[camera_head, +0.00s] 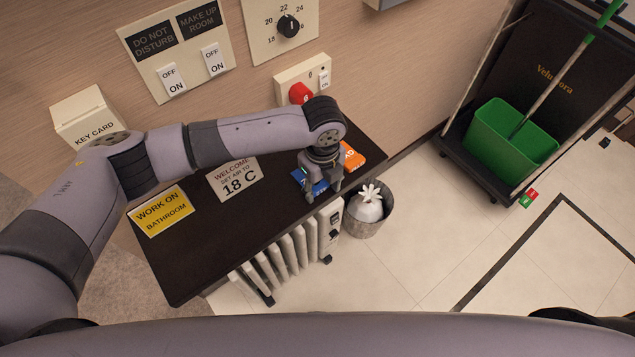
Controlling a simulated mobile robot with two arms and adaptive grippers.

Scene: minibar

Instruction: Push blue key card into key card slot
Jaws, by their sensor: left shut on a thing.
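The blue key card (319,187) lies at the right end of the dark desk, partly hidden under my left gripper. My left gripper (323,190) points down over it and is shut on the blue card. An orange card (351,157) lies just beside it, behind the gripper. The key card slot is the white box (92,119) labelled "KEY CARD" on the wall at the left, beyond my left arm. Its opening cannot be made out. My right gripper is not in view.
The desk (215,240) also holds a yellow "WORK ON BATHROOM" sign (160,211) and a white "WELCOME" sign (233,178). A white radiator (290,250) and a bin (368,212) stand in front. A cart with a green bucket (510,140) is at the right.

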